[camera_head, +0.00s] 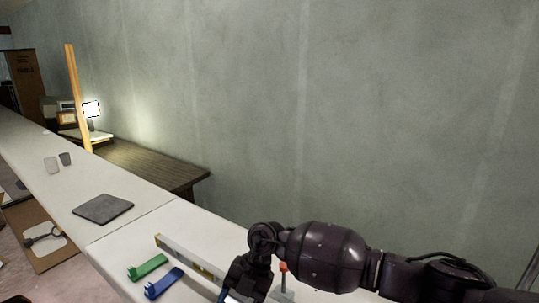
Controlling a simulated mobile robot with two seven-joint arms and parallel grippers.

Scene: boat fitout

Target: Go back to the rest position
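My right arm comes in from the right over the near white counter (117,251). Its gripper (236,296) points down at the bottom edge of the view, and its fingers are mostly cut off or hidden by the wrist. I cannot tell if it is open or shut, or if it holds anything. My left gripper is not in view.
A green bracket (147,267), a blue bracket (164,284) and a spirit level (185,257) lie left of my wrist. A red-topped item (283,267) is partly behind my arm. A grey wall stands behind.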

